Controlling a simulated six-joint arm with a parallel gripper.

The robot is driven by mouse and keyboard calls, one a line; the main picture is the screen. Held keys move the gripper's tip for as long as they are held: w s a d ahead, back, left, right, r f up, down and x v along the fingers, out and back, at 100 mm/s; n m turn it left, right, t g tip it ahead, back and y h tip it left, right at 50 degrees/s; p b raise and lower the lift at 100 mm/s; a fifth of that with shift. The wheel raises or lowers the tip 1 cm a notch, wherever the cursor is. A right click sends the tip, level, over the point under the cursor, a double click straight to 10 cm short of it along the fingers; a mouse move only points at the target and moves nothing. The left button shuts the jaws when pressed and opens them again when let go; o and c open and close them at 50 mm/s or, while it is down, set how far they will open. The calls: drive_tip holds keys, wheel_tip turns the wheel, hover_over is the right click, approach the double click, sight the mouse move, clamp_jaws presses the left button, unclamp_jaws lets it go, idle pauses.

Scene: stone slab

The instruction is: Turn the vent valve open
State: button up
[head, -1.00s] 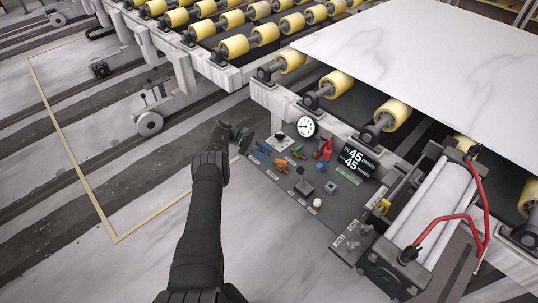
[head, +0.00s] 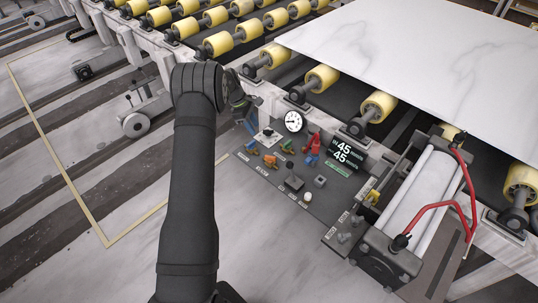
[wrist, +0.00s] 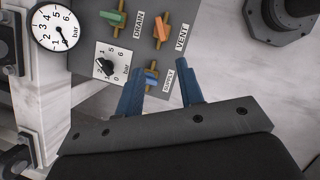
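The vent valve, with an orange handle (wrist: 160,32) and brass body, sits beside the VENT label in the wrist view. In the head view its orange handle (head: 270,160) is on the grey control panel (head: 262,196). My gripper (wrist: 159,66) is open, its two blue fingers apart and holding nothing. The vent valve lies beyond the fingertips. The blue-handled supply valve (wrist: 151,78) appears between the fingers in the picture; I cannot tell the depth. In the head view my arm partly hides the gripper (head: 246,122), above the panel's left end.
A green-handled drain valve (wrist: 112,17) is beside the vent valve. A regulator knob (wrist: 105,66) and a pressure gauge (wrist: 56,29) are to the left. A joystick (head: 292,182) and red lever (head: 305,144) also stand on the panel. A stone slab (head: 420,60) rests on rollers behind.

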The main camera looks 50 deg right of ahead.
sight(270, 156)
drive_tip(key=x, duration=1.7)
drive_tip(key=shift+f, duration=0.15)
clamp_jaws()
